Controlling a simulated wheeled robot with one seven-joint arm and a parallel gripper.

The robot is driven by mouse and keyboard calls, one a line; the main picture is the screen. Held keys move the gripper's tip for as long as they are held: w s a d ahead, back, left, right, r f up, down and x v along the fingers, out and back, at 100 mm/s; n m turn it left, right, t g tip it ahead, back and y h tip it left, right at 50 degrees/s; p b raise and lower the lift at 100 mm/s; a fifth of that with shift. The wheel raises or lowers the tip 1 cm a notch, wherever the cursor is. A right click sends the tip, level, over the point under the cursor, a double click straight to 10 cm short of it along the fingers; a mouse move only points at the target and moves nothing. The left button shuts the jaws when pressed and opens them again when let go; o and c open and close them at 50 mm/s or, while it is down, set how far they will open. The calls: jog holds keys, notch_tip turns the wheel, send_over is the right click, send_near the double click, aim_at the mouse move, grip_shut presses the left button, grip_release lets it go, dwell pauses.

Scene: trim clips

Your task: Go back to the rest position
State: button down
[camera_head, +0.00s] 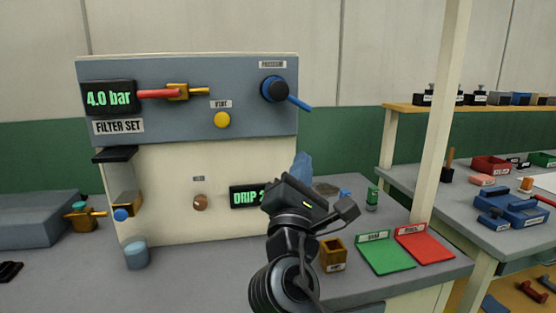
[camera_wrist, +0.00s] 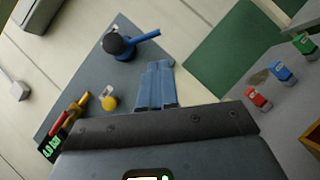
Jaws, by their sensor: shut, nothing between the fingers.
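My gripper (camera_head: 303,166) is in front of the right part of the filter set panel (camera_head: 200,75) in the head view, with blue fingers pointing up. In the wrist view the two blue fingers of my gripper (camera_wrist: 155,84) lie side by side, shut with nothing between them. They are apart from the black pressure knob with its blue lever (camera_head: 275,90), which also shows in the wrist view (camera_wrist: 118,46). The yellow vent button (camera_head: 222,120) is left of the knob. The display (camera_head: 108,98) reads 4.0 bar. My arm partly hides the drip display (camera_head: 246,197).
A green tray (camera_head: 386,258) and a red tray (camera_head: 424,246) lie at the bench's right, near a small brown box (camera_head: 333,251). A clear cup (camera_head: 135,254) stands at left. A pale post (camera_head: 440,120) rises at the right. A second table (camera_head: 450,190) holds several parts.

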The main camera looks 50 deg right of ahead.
jog(key=s+a+f+t+y, duration=0.1)
jog(key=s+a+f+y, duration=0.25)
jog(key=f, duration=0.35)
jog(key=s+a+f+m+t+y, duration=0.1)
jog(key=s+a+f+t+y, duration=0.1)
jog(key=a+f+y, duration=0.4)
jog(key=s+a+f+t+y, duration=0.1)
jog(key=s+f+y, duration=0.25)
jog(key=f, duration=0.45)
jog(key=s+a+m+g+y, duration=0.1)
jog(key=s+a+m+y, duration=0.2)
jog(key=s+m, duration=0.4)
jog(key=s+a+f+m+y, duration=0.1)
jog(key=s+a+m+y, duration=0.2)
jog(key=s+m, duration=0.4)
jog(key=s+a, duration=0.1)
jog(key=s, duration=0.8)
jog(key=shift+a+f+m+g, duration=0.15)
jog(key=shift+a+m+g, duration=0.15)
jog(key=shift+g, duration=0.1)
